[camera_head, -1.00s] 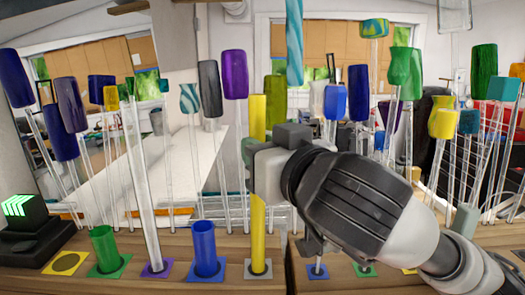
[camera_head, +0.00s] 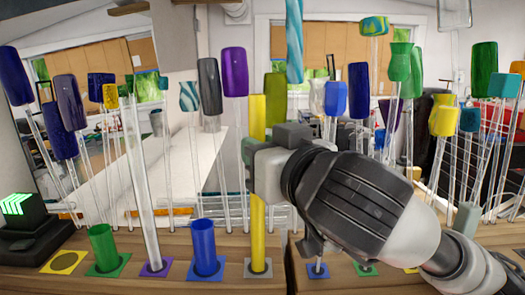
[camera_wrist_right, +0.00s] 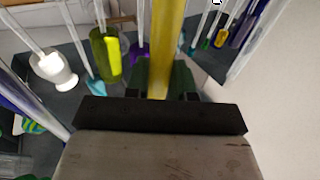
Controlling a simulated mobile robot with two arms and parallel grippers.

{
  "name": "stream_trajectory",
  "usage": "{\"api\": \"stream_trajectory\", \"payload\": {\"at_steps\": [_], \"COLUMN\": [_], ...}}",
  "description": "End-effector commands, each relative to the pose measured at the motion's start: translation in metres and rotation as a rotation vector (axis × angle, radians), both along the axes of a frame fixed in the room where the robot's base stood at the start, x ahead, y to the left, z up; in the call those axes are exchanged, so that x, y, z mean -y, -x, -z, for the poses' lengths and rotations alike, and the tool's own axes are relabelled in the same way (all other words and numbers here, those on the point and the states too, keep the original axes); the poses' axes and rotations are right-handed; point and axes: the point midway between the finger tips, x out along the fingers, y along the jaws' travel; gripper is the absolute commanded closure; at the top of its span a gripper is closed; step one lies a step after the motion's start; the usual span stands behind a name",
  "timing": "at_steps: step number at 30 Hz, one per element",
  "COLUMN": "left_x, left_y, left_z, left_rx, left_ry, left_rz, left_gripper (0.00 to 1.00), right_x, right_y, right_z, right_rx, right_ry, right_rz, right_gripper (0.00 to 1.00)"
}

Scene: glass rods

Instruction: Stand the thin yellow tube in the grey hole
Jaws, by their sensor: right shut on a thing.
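The thin yellow tube (camera_head: 258,235) is upright in the head view. My right gripper (camera_head: 264,150) is shut on it around its middle, hiding that stretch. The tube's lower end meets the grey square with the hole (camera_head: 249,272) at the table's front edge. I cannot tell how far the end is inside the hole. In the right wrist view the yellow tube (camera_wrist_right: 168,45) runs up from between the dark fingers of my right gripper (camera_wrist_right: 167,85). My left gripper is not in view.
A blue tube (camera_head: 204,240), a clear tube (camera_head: 143,200) and a green tube (camera_head: 103,245) stand in coloured squares to the left. A yellow square (camera_head: 65,262) is empty. Several glass rods with coloured tops stand behind. A dark box with green marks (camera_head: 25,215) is at far left.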

Motion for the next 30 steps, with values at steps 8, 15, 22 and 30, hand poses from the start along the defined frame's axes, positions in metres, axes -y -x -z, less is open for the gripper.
{"api": "stream_trajectory", "payload": {"at_steps": [8, 15, 22, 30], "left_x": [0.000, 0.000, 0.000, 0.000], "left_y": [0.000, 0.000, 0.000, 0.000], "left_z": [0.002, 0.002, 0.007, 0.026], "left_rx": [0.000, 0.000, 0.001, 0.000], "left_ry": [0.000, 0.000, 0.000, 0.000], "left_rz": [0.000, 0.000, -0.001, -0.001], "left_gripper": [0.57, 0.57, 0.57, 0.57], "right_x": [0.000, 0.000, 0.004, 0.030], "right_y": [0.000, 0.000, 0.007, 0.052], "right_z": [0.001, 0.001, 0.002, 0.004], "right_rx": [0.000, 0.000, 0.001, 0.007], "right_ry": [0.000, 0.000, -0.001, 0.000], "right_rz": [0.000, 0.000, -0.001, 0.000], "right_gripper": [0.59, 0.46, 0.46, 0.46]}}
